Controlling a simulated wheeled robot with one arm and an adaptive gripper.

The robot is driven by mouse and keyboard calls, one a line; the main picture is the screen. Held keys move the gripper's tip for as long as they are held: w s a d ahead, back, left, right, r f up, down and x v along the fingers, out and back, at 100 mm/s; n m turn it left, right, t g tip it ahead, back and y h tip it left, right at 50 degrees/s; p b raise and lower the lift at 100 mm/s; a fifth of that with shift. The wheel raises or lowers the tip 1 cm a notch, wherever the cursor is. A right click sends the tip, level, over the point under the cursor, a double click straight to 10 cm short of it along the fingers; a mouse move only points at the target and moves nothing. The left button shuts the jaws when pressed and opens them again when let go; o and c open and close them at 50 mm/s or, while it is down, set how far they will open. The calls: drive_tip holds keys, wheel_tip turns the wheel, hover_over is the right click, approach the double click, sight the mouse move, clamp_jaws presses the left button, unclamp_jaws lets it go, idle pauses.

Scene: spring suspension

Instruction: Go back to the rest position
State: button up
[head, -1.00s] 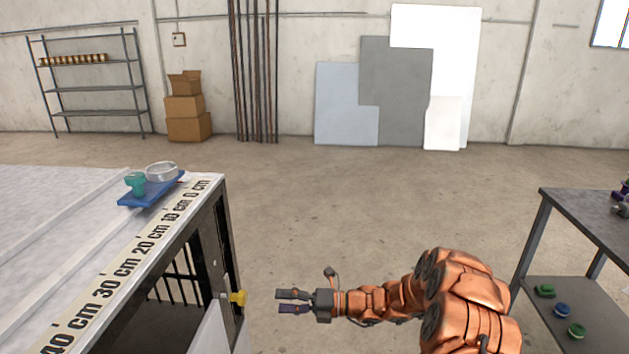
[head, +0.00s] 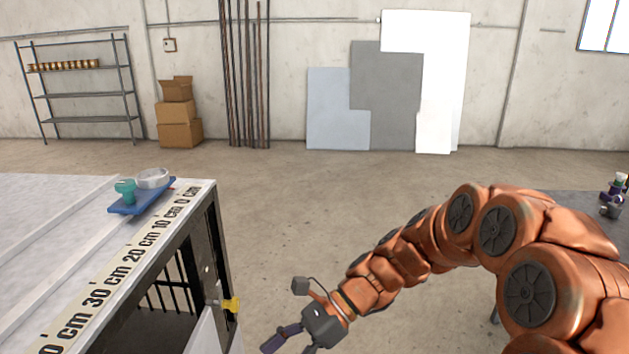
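My gripper (head: 290,346) is at the bottom centre of the head view, pointing down and to the left. Its fingertips run toward the lower edge of the picture; the fingers look spread and no object shows between them. My copper-coloured arm arches from the right side down to it. The gripper hangs over the floor, to the right of the table and apart from it.
A table with a centimetre scale (head: 127,262) stands at left, bearing a blue tray (head: 127,210), a teal knob-like part (head: 125,190) and a pale ring (head: 152,178). A yellow part (head: 232,305) juts from its side. A dark table (head: 575,201) is partly hidden behind my arm.

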drive_tip(key=s+d+n+t+h, duration=0.2)
drive_tip(key=s+d+n+h, duration=0.3)
drive_tip(key=d, duration=0.7)
drive_tip(key=s+d+n+t+h, duration=0.2)
drive_tip(key=s+d+n+h, duration=0.4)
drive_tip(key=s+d+n, duration=0.3)
drive_tip(key=s+d, duration=0.3)
drive_tip(key=s, duration=0.1)
drive_tip(key=shift+n, duration=0.3)
drive_tip(key=shift+d, duration=0.1)
